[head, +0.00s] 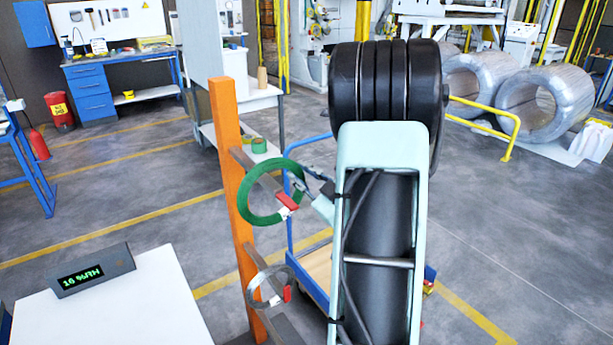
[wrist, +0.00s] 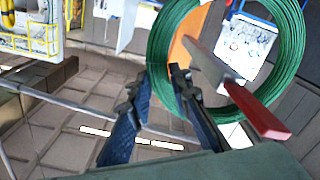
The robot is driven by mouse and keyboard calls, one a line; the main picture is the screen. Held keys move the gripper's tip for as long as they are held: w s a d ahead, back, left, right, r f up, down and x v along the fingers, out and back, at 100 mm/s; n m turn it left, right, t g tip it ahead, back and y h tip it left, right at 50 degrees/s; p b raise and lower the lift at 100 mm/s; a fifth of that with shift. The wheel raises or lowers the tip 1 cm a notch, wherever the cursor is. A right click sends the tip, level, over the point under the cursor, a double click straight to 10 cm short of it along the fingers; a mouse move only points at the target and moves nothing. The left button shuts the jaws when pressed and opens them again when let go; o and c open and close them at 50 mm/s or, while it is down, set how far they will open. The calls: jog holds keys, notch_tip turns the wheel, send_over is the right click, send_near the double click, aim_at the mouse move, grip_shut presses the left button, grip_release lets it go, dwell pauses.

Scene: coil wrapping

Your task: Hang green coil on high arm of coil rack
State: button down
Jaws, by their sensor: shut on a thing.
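The green coil (head: 244,200) is a wire ring around the high arm (head: 262,176) of the coil rack, whose orange post (head: 236,220) stands left of my arm. The high arm ends in a red tip (head: 288,201). In the wrist view the high arm (wrist: 208,62) and its red tip (wrist: 262,115) pass through the opening of the green coil (wrist: 294,50). My gripper (wrist: 158,74) is shut on the coil's near rim, with a finger on each side. In the head view my gripper (head: 308,190) is partly hidden at the coil's right side. Whether the coil rests on the arm is unclear.
A lower rack arm (head: 257,262) with a red tip carries a grey coil (head: 253,290). A blue trolley (head: 303,272) stands behind my arm. A white table (head: 110,312) with a display box (head: 92,272) is at front left. Open floor lies further left.

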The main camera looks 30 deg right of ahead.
jog(key=shift+w+a+r+p, duration=0.1)
jog(key=shift+w+p, duration=0.3)
jog(key=shift+w, duration=1.5)
jog(key=f+b, duration=0.1)
jog(key=b, duration=0.1)
jog(key=w+f+b, duration=0.1)
jog(key=f+b, duration=0.1)
jog(key=shift+f, duration=0.3)
